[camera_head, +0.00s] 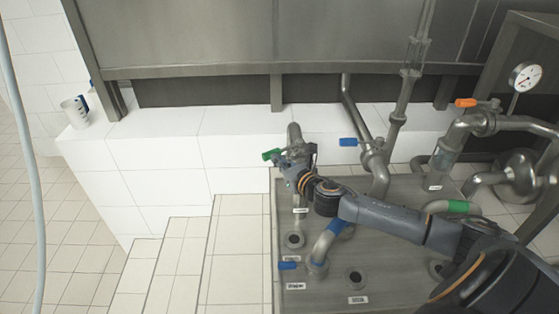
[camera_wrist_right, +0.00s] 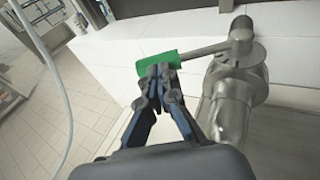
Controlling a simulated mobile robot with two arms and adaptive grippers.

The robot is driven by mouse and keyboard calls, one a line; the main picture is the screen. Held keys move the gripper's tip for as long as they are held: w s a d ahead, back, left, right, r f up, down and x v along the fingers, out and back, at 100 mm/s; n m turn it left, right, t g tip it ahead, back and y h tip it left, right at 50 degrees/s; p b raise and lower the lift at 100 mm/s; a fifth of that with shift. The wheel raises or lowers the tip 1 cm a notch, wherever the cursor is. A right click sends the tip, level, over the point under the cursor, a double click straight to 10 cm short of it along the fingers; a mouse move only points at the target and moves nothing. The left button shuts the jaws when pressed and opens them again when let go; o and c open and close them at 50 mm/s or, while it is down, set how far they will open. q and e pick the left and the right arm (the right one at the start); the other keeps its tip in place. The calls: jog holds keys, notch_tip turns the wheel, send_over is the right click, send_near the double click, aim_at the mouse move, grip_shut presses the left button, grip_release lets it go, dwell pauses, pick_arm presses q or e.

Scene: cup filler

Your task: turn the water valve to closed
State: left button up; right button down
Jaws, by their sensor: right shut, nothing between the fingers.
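A pipe valve with a green lever handle (camera_head: 271,154) stands at the back left of the metal panel. In the right wrist view its green grip (camera_wrist_right: 160,62) lies roughly across the picture, joined by a metal lever to the valve body (camera_wrist_right: 233,95) on the right. My right gripper (camera_head: 290,170) is shut and empty beside this valve. In the wrist view its fingertips (camera_wrist_right: 159,76) overlap the lower edge of the green grip; I cannot tell whether they touch. Which valve is the water valve cannot be read from the labels. My left gripper is not in view.
A blue-handled valve (camera_head: 348,142) stands to the right, and an orange-handled one (camera_head: 465,103) near a pressure gauge (camera_head: 525,77). A white mug (camera_head: 74,112) sits on the tiled ledge at left.

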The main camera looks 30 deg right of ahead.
aim_at(269, 155)
jog(key=w+m+h+p, duration=0.1)
jog(key=w+m+h, duration=0.1)
jog(key=h, duration=0.1)
jog(key=w+a+m+g+h+p, duration=0.1)
jog(key=h, duration=0.1)
jog(key=shift+w+r+m+p, duration=0.15)
jog(key=shift+w+m+p, duration=0.15)
jog(key=shift+w+m, duration=0.1)
jog(key=shift+w+d+m+g+h, duration=0.2)
jog(key=shift+w+m+g+h, duration=0.75)
jog(key=shift+h, duration=0.45)
